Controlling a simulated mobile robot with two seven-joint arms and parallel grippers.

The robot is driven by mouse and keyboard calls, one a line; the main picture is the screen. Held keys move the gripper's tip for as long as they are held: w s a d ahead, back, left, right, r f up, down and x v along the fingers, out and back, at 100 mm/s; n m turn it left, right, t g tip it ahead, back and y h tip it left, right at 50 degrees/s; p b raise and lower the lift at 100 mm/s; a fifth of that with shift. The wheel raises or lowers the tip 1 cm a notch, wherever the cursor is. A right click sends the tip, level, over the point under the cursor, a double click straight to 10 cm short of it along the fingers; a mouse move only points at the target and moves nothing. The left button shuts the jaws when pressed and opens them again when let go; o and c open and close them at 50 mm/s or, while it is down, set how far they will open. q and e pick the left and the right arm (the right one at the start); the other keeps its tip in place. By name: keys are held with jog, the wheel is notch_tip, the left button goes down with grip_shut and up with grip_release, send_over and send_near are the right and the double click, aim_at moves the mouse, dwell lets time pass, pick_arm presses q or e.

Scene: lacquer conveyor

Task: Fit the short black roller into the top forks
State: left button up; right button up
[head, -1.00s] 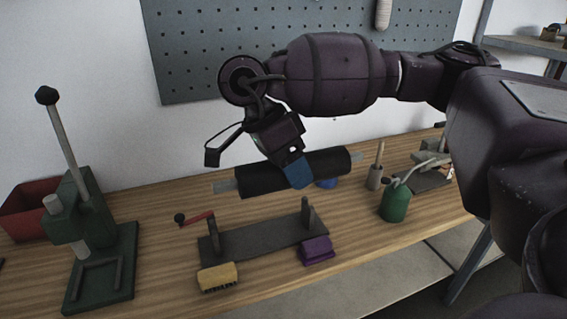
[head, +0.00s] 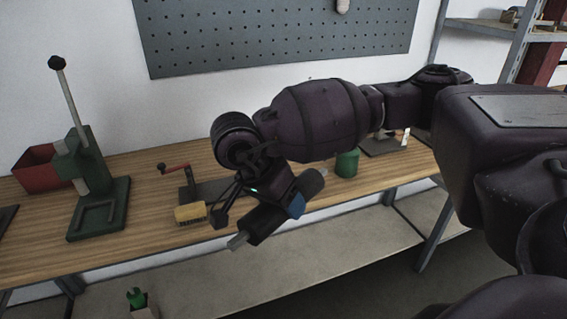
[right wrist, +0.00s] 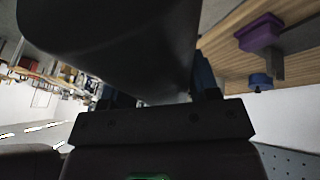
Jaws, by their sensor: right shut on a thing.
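My right gripper (head: 293,204) is shut on a black roller (head: 265,223) with grey shaft ends, gripping it around its middle. The roller is held in the air near the bench's front edge, slanting from lower left to upper right. In the right wrist view the roller (right wrist: 110,40) is a large dark shape across the gripper. A dark stand with a red crank (head: 175,168) is on the bench, partly hidden behind my right arm. I cannot make out any top forks for certain. My left gripper is not in view.
A green lever press (head: 97,195), red bin (head: 37,168) and yellow brush (head: 189,214) are on the wooden bench. A green can (head: 347,164) stands behind my arm. A green pronged piece (head: 137,298) shows low at the bottom. A purple block (right wrist: 260,32) shows in the right wrist view.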

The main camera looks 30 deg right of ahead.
jog(key=a+f+n+t, duration=0.2)
jog(key=f+n, duration=0.5)
jog(key=f, duration=0.3)
jog(key=a+f+n+t+y, duration=0.1)
jog(key=a+f+n+t, duration=0.2)
jog(key=f+n, duration=0.3)
notch_tip(320, 180, down, 6)
jog(key=shift+w+r+n+t+y, duration=0.2)
jog(key=shift+w+n+t+y, duration=0.1)
jog(key=shift+n, duration=0.1)
